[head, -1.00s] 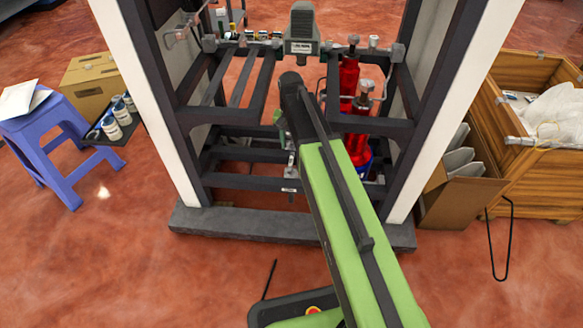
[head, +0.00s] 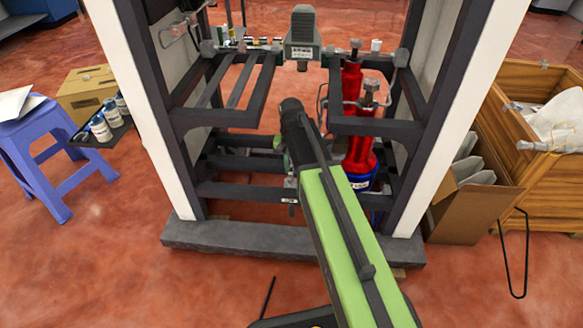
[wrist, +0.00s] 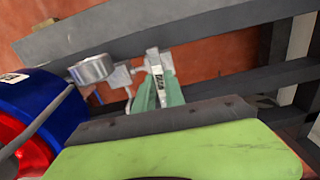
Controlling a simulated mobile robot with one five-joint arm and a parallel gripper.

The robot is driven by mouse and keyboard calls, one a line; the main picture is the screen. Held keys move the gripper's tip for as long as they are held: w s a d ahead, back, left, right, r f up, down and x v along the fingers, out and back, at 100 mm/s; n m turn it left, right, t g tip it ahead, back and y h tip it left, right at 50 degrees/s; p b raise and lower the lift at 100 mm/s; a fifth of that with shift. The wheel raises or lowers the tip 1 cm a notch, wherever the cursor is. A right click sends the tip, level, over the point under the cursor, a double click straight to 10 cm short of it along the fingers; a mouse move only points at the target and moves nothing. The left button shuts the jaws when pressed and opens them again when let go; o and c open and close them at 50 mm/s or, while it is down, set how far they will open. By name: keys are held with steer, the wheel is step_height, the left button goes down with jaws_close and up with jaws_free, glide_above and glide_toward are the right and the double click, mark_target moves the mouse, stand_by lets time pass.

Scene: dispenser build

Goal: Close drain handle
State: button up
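In the head view my arm reaches into the lower part of the dark frame (head: 245,190) and largely hides the fingers. A small labelled part (head: 290,200) shows at the lower bar.
A red cylinder (head: 351,95) with a blue base (head: 360,180) stands right of my arm, close by on the left in the wrist view (wrist: 45,95). Dark bars surround the fingers. A blue stool (head: 50,150) is left; a cardboard box (head: 462,205) and wooden crate (head: 535,200) are right.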

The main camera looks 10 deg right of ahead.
steer(key=shift+m, duration=0.4)
jaws_close()
steer(key=m, duration=0.3)
steer(key=shift+m, duration=0.4)
steer(key=m, duration=0.4)
steer(key=shift+m, duration=0.3)
steer(key=m, duration=0.4)
steer(key=shift+m, duration=2.1)
steer(key=o, duration=0.8)
jaws_free()
steer(key=shift+c, duration=0.2)
